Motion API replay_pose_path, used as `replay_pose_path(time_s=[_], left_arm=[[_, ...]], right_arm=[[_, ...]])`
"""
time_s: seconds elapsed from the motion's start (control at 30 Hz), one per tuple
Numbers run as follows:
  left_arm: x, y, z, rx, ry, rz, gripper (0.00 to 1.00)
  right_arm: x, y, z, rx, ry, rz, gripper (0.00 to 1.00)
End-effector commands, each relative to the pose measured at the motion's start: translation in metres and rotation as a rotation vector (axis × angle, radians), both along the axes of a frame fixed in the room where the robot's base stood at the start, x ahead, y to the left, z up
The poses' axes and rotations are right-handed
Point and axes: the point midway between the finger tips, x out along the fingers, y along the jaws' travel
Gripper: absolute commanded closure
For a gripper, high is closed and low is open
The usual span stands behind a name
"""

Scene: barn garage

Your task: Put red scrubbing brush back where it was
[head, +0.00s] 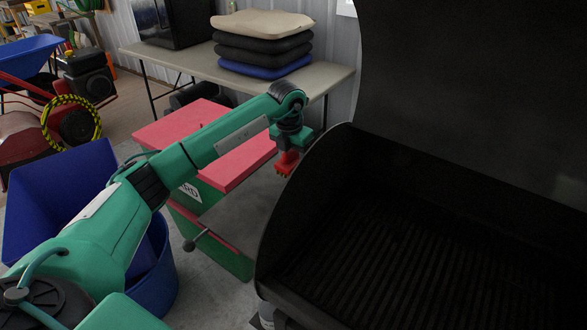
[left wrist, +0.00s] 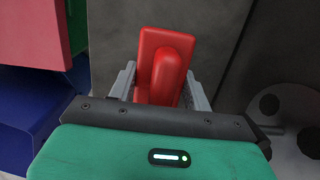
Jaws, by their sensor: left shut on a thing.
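The red scrubbing brush (left wrist: 160,62) is between the two grey fingers of my left gripper (left wrist: 157,88) in the left wrist view. The gripper is shut on it. In the head view the red brush (head: 287,161) hangs below my left gripper (head: 289,150), left of the black grill's (head: 336,143) curved side edge. The fingers hardly show there. Whether the brush touches the grill cannot be told. My right gripper is not in view.
A cabinet with a red top (head: 240,165) and green sides stands behind and left of the grill. A table (head: 335,73) behind it holds stacked cushions (head: 262,42) and a black box. A blue bin (head: 160,285) is under my left arm. The grill's ridged inside is empty where visible.

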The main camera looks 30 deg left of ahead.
Motion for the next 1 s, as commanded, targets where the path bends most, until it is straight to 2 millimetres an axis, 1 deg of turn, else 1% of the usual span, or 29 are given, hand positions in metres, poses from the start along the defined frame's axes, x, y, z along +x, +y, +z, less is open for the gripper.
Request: replay_pose_path(time_s=[0.13,0.33,0.47,0.73,0.77,0.8,0.87,1.0], left_arm=[[-0.001,0.000,-0.013,0.000,0.002,-0.001,0.75],[0.000,0.000,-0.041,0.000,0.001,-0.001,0.75],[0.000,0.000,-0.044,0.000,0.000,-0.001,0.75],[0.000,0.000,-0.046,0.001,0.000,-0.001,0.75],[0.000,0.000,-0.046,0.001,0.001,-0.001,0.48],[0.000,0.000,-0.046,0.001,0.001,-0.001,0.40],[0.000,0.000,-0.046,0.001,0.001,-0.001,0.29],[0.000,0.000,-0.046,0.000,0.001,-0.001,0.28]], right_arm=[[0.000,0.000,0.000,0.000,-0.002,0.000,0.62],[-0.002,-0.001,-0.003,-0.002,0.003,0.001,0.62],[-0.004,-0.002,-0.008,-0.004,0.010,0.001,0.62],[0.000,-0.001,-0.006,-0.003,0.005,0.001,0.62],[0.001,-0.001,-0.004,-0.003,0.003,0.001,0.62],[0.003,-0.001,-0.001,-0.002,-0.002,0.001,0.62],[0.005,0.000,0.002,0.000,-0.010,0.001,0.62],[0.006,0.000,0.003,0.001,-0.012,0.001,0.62]])
